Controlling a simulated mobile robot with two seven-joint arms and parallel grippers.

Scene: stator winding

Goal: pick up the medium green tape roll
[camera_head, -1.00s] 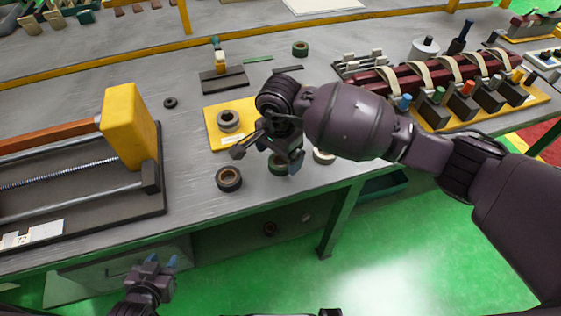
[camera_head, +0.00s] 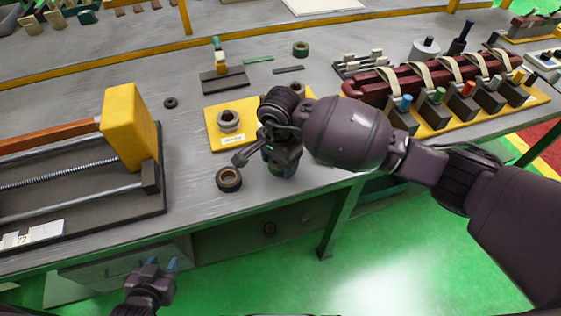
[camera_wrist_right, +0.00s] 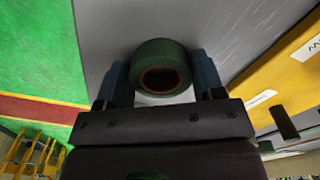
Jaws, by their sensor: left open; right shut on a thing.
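The green tape roll (camera_wrist_right: 162,66) sits between the two blue-tipped fingers of my right gripper (camera_wrist_right: 162,82) in the right wrist view, with its brown core facing the camera. In the head view my right gripper (camera_head: 283,165) is at the front edge of the table, pointing down. The green roll shows only partly there (camera_head: 277,168), mostly covered by the gripper. My right gripper is shut on it. My left gripper (camera_head: 160,265) is open and empty, low in front of the table.
A dark roll with a tan core (camera_head: 229,179) lies just left of my right gripper. A yellow board (camera_head: 215,138) holding a grey roll (camera_head: 228,121) is behind it. A vise with a yellow block (camera_head: 130,130) fills the left.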

